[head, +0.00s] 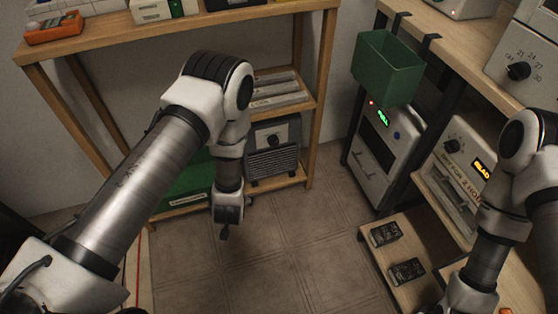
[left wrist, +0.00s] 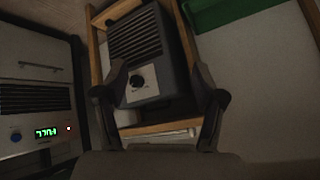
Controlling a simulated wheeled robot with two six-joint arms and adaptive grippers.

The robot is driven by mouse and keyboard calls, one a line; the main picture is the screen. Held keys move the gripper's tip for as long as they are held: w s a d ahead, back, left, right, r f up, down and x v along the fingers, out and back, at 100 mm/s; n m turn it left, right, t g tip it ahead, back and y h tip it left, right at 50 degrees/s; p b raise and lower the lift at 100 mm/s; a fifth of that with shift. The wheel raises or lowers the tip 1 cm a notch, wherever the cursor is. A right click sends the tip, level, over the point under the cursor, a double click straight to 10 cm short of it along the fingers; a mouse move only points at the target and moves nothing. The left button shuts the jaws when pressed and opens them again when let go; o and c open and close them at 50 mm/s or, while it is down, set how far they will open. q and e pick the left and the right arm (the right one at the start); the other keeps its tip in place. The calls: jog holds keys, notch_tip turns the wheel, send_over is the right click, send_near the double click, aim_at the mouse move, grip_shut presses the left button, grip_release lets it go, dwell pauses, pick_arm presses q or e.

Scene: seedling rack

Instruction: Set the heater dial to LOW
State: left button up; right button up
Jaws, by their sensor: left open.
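The heater (head: 273,160) is a dark grey box with a front grille, standing on the low shelf of the wooden rack. Its dial, a black knob on a light plate, faces out above the grille in the head view. In the left wrist view the heater (left wrist: 145,45) appears upside down, with the dial (left wrist: 138,81) below the grille. The dial's setting is too small to read. My left gripper (head: 225,233) hangs in front of the rack, left of and apart from the heater. In the left wrist view its open, empty fingers (left wrist: 158,75) frame the dial.
The wooden rack (head: 180,37) has binders (head: 277,88) above the heater and a green crate (head: 185,187) beside it. A green bin (head: 389,68) hangs from the right-hand bench. Below stands a white cabinet with a green display (head: 382,145). The tiled floor (head: 290,245) between is clear.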

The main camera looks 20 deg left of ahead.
pick_arm(q)
jog(key=w+d+f+n+t+y+b, duration=0.1)
jog(key=w+d+f+t+b, duration=0.15)
jog(key=w+f+b, duration=0.4)
jog(key=w+d+f+t+y+b, duration=0.1)
jog(key=w+f+t+y+b, duration=0.15)
jog(key=w+b, duration=0.65)
jog(key=n+t+y+b, duration=0.3)
jog(key=b, duration=0.5)
send_near(274, 143)
jog(key=x, duration=0.3)
jog(key=b+x, duration=0.2)
jog(key=x, duration=0.1)
jog(key=b+x, duration=0.1)
jog(key=x, duration=0.2)
jog(key=shift+w+f+b, duration=0.2)
jog(key=shift+f+b, duration=0.05)
jog(key=shift+b, duration=0.15)
jog(key=shift+w+a+r, duration=0.1)
jog(key=shift+w+a, duration=0.05)
jog(key=shift+r, duration=0.1)
pick_arm(e)
notch_tip(274, 143, down, 31)
jog(key=shift+f, duration=0.15)
pick_arm(q)
jog(key=c, duration=1.2)
